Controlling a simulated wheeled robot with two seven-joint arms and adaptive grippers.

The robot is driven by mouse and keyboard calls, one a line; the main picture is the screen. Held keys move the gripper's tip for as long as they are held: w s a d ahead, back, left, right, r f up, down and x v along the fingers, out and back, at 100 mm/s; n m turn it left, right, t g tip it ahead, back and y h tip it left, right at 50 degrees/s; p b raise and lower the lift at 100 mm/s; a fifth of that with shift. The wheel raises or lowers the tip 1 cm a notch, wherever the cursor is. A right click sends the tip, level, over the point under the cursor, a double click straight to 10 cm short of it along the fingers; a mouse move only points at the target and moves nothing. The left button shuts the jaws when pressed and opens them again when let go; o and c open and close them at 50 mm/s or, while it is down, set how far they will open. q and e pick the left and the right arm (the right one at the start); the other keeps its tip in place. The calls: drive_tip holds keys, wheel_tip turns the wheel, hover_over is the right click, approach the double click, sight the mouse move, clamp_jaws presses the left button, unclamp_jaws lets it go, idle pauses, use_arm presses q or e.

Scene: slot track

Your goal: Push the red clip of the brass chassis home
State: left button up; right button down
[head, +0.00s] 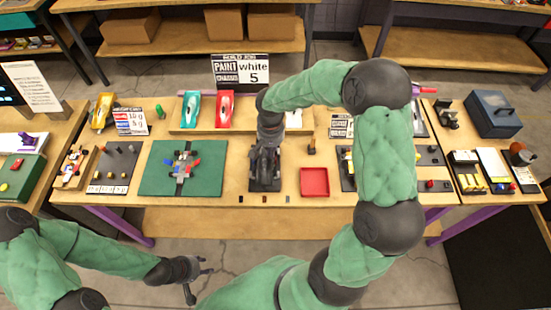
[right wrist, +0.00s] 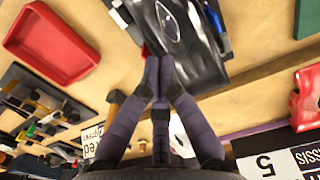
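My right gripper (head: 264,160) is over a black stand or mat (head: 264,186) at the middle of the bench. In the right wrist view its fingers (right wrist: 158,62) converge with their tips close together, above a glossy black surface (right wrist: 190,50). A small red piece (right wrist: 146,49) shows beside the tips, partly hidden; I cannot tell whether it is the red clip or is touched. The brass chassis cannot be made out there. A small chassis with red and blue parts (head: 181,165) lies on the green mat (head: 208,183). My left gripper (head: 200,281) is open and empty in front of the bench.
A red tray (head: 314,182) lies right of the black stand. Small parts line the front edge. My right arm crosses the bench's right part.

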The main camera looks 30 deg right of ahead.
drive_tip(key=shift+f+b, duration=0.55)
drive_tip(key=shift+f, duration=0.15)
wheel_tip(320, 180, up, 8)
drive_tip(key=p, duration=0.5)
idle(3.6)
idle(0.6)
